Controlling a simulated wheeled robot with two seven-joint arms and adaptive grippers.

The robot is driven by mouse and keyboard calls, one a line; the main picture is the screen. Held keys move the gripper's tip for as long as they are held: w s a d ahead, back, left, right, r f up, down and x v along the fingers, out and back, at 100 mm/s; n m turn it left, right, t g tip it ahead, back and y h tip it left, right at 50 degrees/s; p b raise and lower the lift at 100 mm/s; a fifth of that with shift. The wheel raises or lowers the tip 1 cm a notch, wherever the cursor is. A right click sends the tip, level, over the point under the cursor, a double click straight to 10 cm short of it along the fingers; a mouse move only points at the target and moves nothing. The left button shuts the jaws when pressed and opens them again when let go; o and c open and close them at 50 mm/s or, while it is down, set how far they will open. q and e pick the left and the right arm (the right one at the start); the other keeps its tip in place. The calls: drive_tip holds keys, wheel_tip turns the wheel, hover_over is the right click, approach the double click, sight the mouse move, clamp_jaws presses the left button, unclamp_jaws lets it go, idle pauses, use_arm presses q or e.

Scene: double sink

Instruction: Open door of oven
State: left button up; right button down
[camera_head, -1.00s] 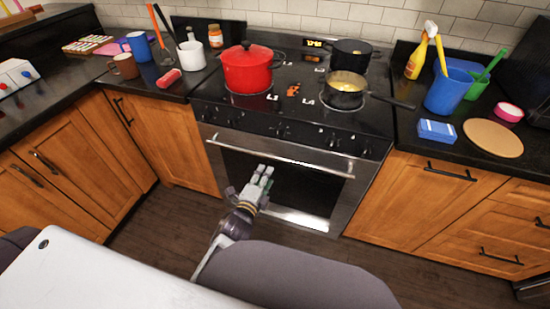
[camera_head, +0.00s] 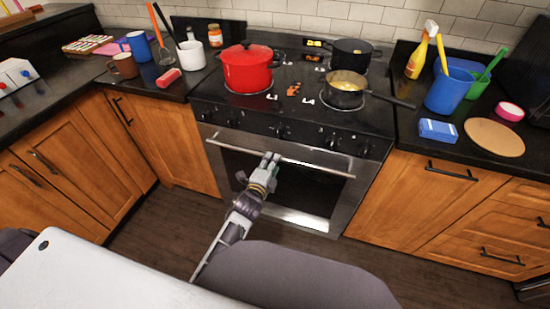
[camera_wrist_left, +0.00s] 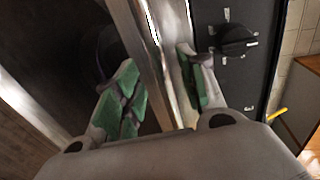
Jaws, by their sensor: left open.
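The oven door (camera_head: 312,190) is shut, with a dark window in a steel frame. Its long steel handle (camera_head: 318,167) runs across the top of the door. My left gripper (camera_head: 271,158) is open at the middle of the handle. In the left wrist view, its green-padded fingers (camera_wrist_left: 160,92) stand on either side of the bright handle bar (camera_wrist_left: 155,40). I cannot tell whether either finger touches the bar. My right gripper is not in view.
Control knobs (camera_head: 283,132) line the front above the door. A red pot (camera_head: 247,70) and two dark pans, one of them a pan (camera_head: 345,91) with food, stand on the stove. Wooden cabinets (camera_head: 405,205) flank the oven. Bare floor (camera_head: 155,225) lies in front.

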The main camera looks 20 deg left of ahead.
use_arm(q)
drive_tip(key=w, duration=0.3)
drive_tip(key=shift+w+f, duration=0.5)
drive_tip(key=shift+w, duration=0.25)
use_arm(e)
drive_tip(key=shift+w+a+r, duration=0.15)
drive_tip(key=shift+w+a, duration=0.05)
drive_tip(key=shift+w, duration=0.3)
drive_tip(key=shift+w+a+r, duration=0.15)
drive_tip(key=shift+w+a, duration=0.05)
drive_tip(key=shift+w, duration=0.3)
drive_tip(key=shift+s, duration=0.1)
use_arm(q)
drive_tip(key=shift+c, duration=0.7)
clamp_jaws()
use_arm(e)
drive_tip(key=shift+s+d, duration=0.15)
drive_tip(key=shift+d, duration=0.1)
use_arm(q)
drive_tip(key=shift+d, duration=0.1)
